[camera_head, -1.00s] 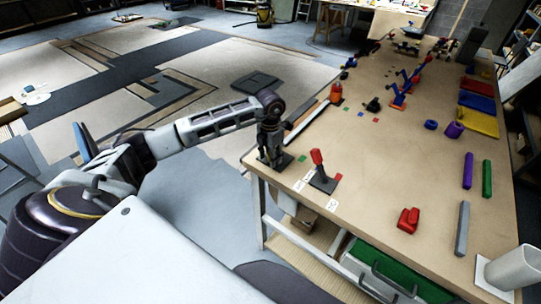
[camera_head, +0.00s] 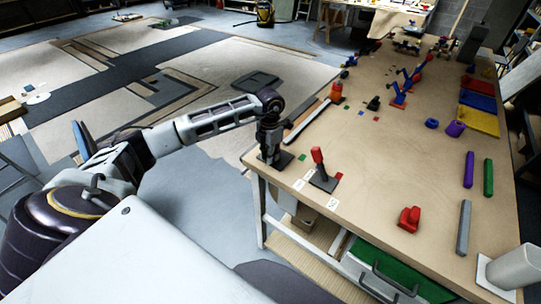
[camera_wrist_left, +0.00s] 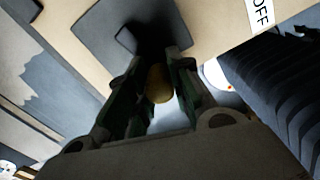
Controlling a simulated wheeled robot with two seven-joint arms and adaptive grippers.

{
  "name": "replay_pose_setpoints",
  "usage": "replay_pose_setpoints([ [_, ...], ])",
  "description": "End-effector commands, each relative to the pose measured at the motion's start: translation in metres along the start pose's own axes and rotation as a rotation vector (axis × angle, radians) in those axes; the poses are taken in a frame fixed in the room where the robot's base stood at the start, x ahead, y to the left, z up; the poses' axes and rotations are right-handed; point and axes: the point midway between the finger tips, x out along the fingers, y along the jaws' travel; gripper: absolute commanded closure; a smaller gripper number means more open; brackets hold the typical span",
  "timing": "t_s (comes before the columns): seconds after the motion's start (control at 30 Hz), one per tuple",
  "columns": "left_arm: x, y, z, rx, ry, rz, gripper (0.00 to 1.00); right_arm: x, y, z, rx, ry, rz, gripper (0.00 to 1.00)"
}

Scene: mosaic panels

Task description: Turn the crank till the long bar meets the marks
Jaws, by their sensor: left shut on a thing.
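My left gripper (camera_head: 270,152) points down over a dark base plate (camera_head: 281,162) at the table's near left corner. In the left wrist view its fingers (camera_wrist_left: 155,88) are shut on a rounded yellowish-brown knob (camera_wrist_left: 160,82), which looks like the crank's handle. The dark plate (camera_wrist_left: 98,28) shows beyond it; the crank arm is mostly hidden. A long pale bar (camera_head: 308,121) lies along the table's left edge, with a brown strip beside it. My right gripper is out of view.
A red-handled lever (camera_head: 318,157) stands close right of my gripper, between small white labels; an OFF label (camera_wrist_left: 261,12) shows in the wrist view. A red block (camera_head: 409,218), grey bar (camera_head: 464,228) and white cup (camera_head: 513,268) are further right.

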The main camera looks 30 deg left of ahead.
Motion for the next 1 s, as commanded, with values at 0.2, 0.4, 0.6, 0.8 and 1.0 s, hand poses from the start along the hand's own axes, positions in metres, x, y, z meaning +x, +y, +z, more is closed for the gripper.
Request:
replay_pose_setpoints([
  [0.2,0.002,0.006,-0.002,0.099,-0.002,0.003,1.00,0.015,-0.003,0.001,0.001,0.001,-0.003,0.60],
  [0.4,0.002,0.013,-0.003,0.231,-0.001,0.004,1.00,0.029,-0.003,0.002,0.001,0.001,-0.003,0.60],
  [0.6,0.002,0.019,-0.004,0.379,-0.001,0.003,1.00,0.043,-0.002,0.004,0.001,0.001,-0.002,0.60],
  [0.8,0.001,0.026,-0.004,0.526,0.000,0.003,1.00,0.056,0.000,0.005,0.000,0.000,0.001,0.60],
  [1.0,0.001,0.033,-0.003,0.673,0.001,0.004,1.00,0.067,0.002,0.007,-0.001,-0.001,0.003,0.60],
])
